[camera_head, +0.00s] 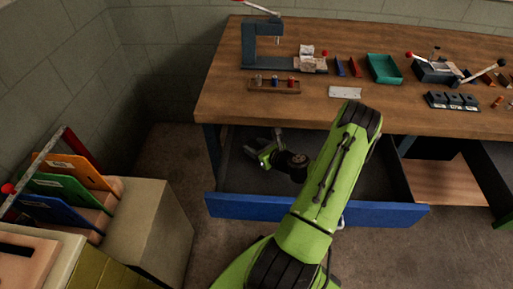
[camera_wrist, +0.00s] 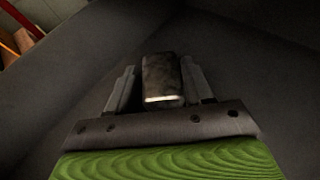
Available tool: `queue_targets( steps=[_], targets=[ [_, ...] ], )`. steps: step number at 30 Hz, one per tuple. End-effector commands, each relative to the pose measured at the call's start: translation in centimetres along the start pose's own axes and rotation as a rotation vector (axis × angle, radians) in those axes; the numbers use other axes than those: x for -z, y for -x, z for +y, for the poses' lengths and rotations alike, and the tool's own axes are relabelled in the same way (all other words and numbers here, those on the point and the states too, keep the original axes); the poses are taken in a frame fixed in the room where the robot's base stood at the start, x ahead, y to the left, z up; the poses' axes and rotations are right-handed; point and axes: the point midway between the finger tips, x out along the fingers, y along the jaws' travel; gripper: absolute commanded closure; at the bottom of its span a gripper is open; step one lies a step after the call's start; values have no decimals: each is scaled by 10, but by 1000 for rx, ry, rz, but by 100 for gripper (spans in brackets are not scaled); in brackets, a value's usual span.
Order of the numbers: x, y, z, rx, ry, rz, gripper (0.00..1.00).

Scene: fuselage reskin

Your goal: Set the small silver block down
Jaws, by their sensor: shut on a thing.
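The small silver block (camera_wrist: 162,78) is between the two fingers of my gripper (camera_wrist: 160,88) in the wrist view. It looks dark grey and mottled, with a bright lower edge. My gripper is shut on it. In the head view my gripper (camera_head: 256,150) is over the dark inside of an open drawer with a blue front (camera_head: 300,210), under the bench. I cannot make out the block clearly there. A dark grey surface lies behind the block in the wrist view; I cannot tell whether the block touches it.
The wooden bench top (camera_head: 230,95) is above the drawer. It holds a grey press (camera_head: 262,45), a wooden rack (camera_head: 273,86), a white plate (camera_head: 345,92), a green tray (camera_head: 384,68) and black boxes (camera_head: 452,101). A cabinet with coloured folders (camera_head: 60,185) stands at left.

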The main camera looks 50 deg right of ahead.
Motion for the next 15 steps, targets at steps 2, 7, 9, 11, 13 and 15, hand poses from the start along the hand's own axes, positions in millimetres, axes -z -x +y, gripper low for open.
queue_targets(
  steps=[2, 7, 9, 11, 13, 15],
  targets=[
    [1, -1, 0, 0, -1, -3, 100],
    [2, -1, 0, -1, 0, 0, 29],
    [2, -1, 0, -1, 0, 0, 24],
    [2, -1, 0, -1, 0, 0, 24],
    [2, -1, 0, -1, 0, 0, 24],
    [2, 0, 0, -1, 0, 0, 24]
  ],
)
